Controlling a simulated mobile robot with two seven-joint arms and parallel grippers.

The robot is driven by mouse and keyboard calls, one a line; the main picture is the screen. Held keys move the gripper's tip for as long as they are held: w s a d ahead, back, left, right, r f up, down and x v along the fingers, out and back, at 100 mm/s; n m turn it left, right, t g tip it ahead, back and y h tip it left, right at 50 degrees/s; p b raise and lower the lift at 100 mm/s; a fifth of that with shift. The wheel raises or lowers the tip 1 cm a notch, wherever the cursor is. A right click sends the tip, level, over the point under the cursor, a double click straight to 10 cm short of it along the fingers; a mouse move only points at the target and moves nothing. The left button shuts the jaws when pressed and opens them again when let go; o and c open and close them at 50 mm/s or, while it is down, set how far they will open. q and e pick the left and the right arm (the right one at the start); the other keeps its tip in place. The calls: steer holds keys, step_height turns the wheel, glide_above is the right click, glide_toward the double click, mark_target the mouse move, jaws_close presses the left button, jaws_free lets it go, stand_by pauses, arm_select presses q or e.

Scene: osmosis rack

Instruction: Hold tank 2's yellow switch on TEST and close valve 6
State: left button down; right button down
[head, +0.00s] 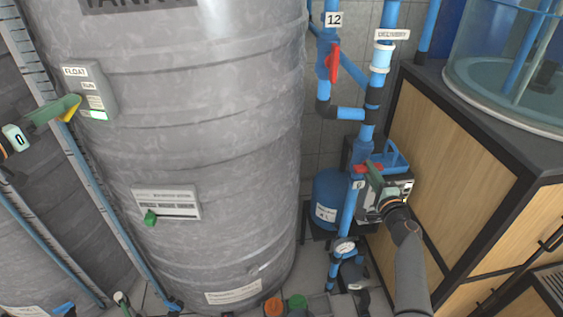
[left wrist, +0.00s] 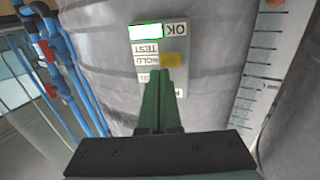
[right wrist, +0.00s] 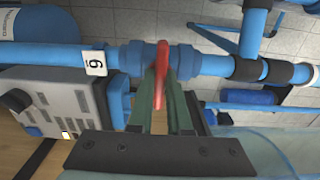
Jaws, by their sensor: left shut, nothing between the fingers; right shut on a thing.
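The yellow switch (left wrist: 170,59) is on the grey FLOAT box (head: 90,87) on the big grey tank. It also shows in the head view (head: 70,112). In the left wrist view it lies beside the HOLD label, close to TEST; its exact setting is unclear. My left gripper (head: 72,103) is shut and empty, its tips at the switch; it also shows in the left wrist view (left wrist: 162,75). Valve 6's red handle (right wrist: 162,65) stands crosswise to its blue pipe (right wrist: 210,65). My right gripper (head: 372,172) is shut on this handle, fingers on both sides.
The 6 tag (right wrist: 96,62) hangs on the pipe beside the valve. A grey control box (right wrist: 50,100) sits close to my right gripper. Another red-handled valve (head: 333,62) is higher up, near tag 12. A wooden cabinet (head: 450,170) stands at the right.

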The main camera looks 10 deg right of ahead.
arm_select(q)
steer(key=shift+f, duration=0.2)
arm_select(e)
steer(key=c, duration=0.9)
jaws_free()
steer(key=shift+o, duration=0.2)
steer(key=shift+s, duration=0.1)
steer(key=s, duration=0.7)
steer(key=shift+s, duration=0.2)
arm_select(q)
steer(key=shift+r, duration=0.1)
arm_select(e)
steer(key=shift+r, duration=0.1)
arm_select(q)
step_height(320, 180, up, 9)
steer(key=p, duration=0.6)
steer(key=shift+f, duration=0.2)
arm_select(e)
step_height(320, 180, up, 6)
steer(key=shift+f, duration=0.1)
